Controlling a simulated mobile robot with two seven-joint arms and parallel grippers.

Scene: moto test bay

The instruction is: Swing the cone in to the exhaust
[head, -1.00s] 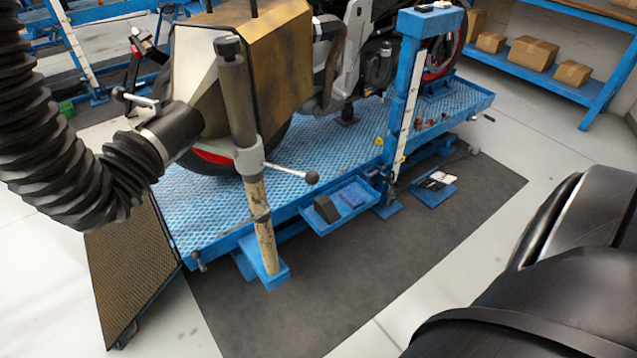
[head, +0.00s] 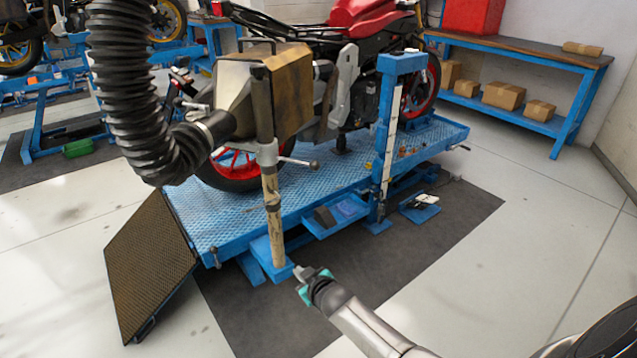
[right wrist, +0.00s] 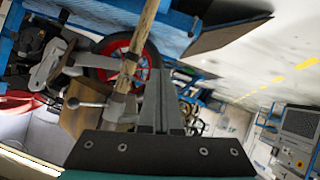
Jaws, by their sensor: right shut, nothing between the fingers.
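The cone (head: 289,80), a brown-gold and silver metal hood, sits beside the rear of the red motorcycle (head: 368,22) in the head view. A black ribbed hose (head: 128,85) joins its left side. A post (head: 272,205) with a ball-ended lever (head: 300,162) stands in front of the cone. The cone and post hide much of the bike's rear, and I cannot clearly make out the exhaust outlet. My right gripper (head: 302,272) is shut and empty, low and to the right of the post foot. My left gripper is out of view.
The blue lift table (head: 240,218) bears the motorcycle, with a mesh ramp (head: 150,262) at its left end. A small blue tray (head: 335,216) and a blue upright (head: 387,140) are on the near side. The dark mat (head: 390,270) in front is mostly clear.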

